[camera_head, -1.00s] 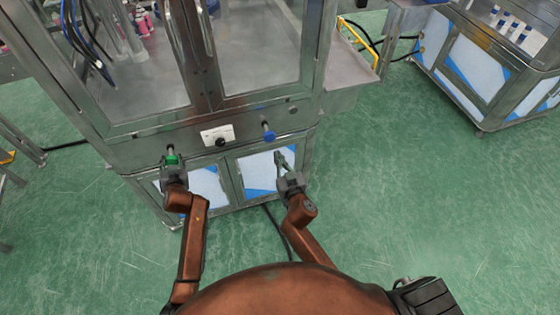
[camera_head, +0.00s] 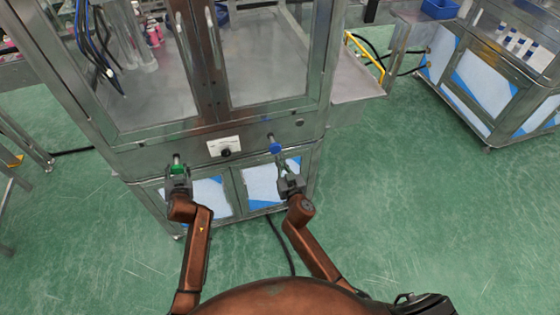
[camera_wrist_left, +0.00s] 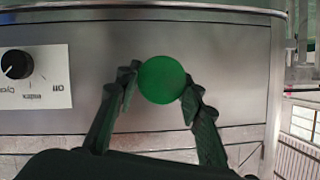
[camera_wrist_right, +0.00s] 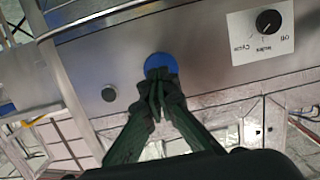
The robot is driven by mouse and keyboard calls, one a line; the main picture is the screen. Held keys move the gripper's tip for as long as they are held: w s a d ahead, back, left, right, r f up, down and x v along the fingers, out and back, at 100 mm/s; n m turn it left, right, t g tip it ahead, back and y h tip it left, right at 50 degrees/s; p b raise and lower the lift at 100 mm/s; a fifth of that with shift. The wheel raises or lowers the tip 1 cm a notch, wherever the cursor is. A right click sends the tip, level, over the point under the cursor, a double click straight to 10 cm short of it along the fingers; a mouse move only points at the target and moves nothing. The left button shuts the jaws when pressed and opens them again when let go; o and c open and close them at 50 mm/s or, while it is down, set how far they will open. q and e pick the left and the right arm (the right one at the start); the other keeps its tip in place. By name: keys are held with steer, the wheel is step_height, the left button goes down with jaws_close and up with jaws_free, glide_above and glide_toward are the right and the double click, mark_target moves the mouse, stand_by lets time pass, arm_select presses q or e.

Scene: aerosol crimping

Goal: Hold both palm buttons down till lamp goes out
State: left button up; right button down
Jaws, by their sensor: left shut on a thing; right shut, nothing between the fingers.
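The green palm button (camera_head: 179,168) sticks out of the cabinet's front panel on the left. My left gripper (camera_head: 178,172) is shut on it, with one finger at each side of the round green cap in the left wrist view (camera_wrist_left: 162,79). The blue palm button (camera_head: 276,148) sticks out further right on the same panel. My right gripper (camera_head: 282,168) is shut and empty, its fingertips just in front of the blue button's lower edge. In the right wrist view the fingertips overlap the blue cap (camera_wrist_right: 160,62); I cannot tell whether they touch. I cannot make out a lit lamp.
Between the buttons is a white label with a black selector knob (camera_head: 226,152). A small grey round fitting (camera_head: 299,122) sits right of the blue button. Glass doors (camera_head: 265,60) rise above the panel. Green floor (camera_head: 400,220) is clear to the right.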

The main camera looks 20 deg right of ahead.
mark_target(276, 149)
arm_select(q)
steer(key=shift+d, duration=0.1)
arm_select(e)
steer(key=shift+w, duration=1.55)
arm_select(q)
steer(key=shift+w, duration=0.55)
arm_select(e)
steer(key=shift+w, duration=0.55)
arm_select(q)
steer(key=shift+r, duration=0.25)
arm_select(e)
steer(key=shift+r, duration=0.25)
